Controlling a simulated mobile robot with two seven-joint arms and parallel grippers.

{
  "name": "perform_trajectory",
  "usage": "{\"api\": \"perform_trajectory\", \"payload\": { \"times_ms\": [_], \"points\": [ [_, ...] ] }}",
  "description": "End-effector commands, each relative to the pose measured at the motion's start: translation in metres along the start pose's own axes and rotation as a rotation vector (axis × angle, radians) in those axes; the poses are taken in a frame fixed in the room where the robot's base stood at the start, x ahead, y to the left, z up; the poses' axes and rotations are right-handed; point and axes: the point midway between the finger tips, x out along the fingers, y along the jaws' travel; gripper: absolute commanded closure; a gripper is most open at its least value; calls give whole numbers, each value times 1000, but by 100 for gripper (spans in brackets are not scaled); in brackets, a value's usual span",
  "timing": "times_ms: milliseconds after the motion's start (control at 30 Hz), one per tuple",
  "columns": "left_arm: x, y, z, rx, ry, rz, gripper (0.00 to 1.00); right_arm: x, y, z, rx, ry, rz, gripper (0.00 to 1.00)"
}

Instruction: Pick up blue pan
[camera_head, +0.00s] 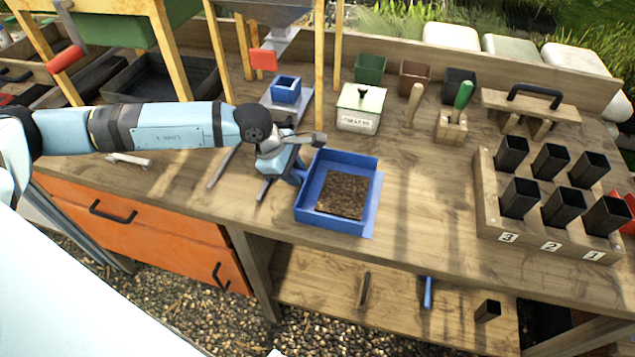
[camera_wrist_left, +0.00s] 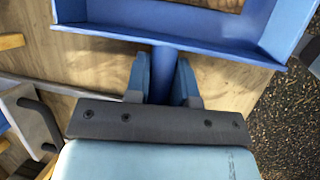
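The blue pan (camera_head: 370,163) is a square, low-walled tray holding brown soil, on the bench near its front edge. Its wall and handle side also show at the top of the left wrist view (camera_wrist_left: 115,28). My left gripper (camera_head: 299,172) is at the pan's left side, on its short blue handle. In the left wrist view, the left gripper's fingers (camera_wrist_left: 163,80) lie close along both sides of the handle and look shut on it. The exact finger contact is partly hidden. My right gripper is not in view.
A wooden rack (camera_head: 487,213) with several black pots stands at the right. A cream box (camera_head: 359,121), a wooden block with a green-handled tool (camera_head: 453,127) and small pots stand behind. The bench right of the pan is clear.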

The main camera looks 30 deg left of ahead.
Motion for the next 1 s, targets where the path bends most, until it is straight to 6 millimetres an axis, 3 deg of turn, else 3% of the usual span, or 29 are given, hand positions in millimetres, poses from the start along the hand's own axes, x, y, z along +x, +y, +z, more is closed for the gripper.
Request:
{"api": "perform_trajectory", "payload": {
  "times_ms": [33,100,567,767,1000],
  "points": [
    [0,0,0,0,0,0,91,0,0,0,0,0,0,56],
    [0,0,0,0,0,0,100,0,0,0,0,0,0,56],
    [-12,3,5,0,-2,1,100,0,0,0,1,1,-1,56],
    [-46,11,19,2,-3,5,100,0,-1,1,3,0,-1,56],
    [-110,24,46,3,-2,6,100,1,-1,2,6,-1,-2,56]
  ]
}}
